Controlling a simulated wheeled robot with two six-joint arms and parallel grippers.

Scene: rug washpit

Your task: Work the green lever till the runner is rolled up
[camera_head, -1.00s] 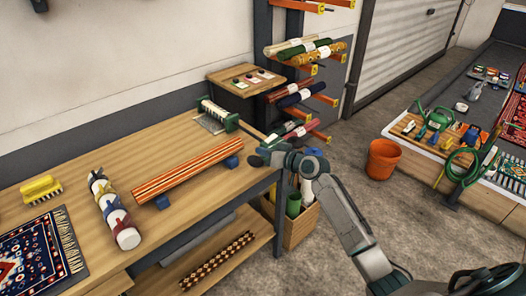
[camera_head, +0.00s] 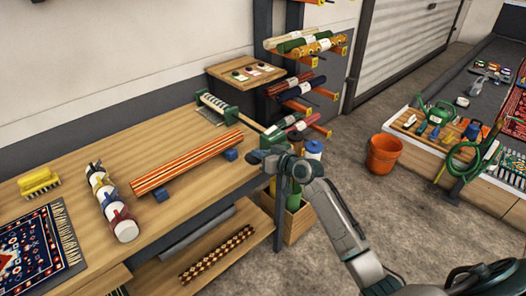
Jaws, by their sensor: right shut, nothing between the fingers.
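The roller device (camera_head: 216,105), pale with green ends, sits at the back right of the wooden bench. A thin dark rod (camera_head: 250,123) runs from it toward the bench's right corner. A green block-like part, apparently the lever's handle (camera_head: 272,138), shows at the end of this rod. My right gripper (camera_head: 259,161) is shut and empty, just below and in front of this green part; whether they touch I cannot tell. An orange striped roll (camera_head: 186,164) lies across blue supports on the bench. Whether it is the runner is unclear. My left gripper is not in view.
A strapped white roll (camera_head: 110,203), a yellow brush (camera_head: 39,181) and a patterned rug (camera_head: 35,250) lie on the bench (camera_head: 75,165). A rack of rolls (camera_head: 305,45) stands behind. An orange bucket (camera_head: 383,154) stands on the floor at right.

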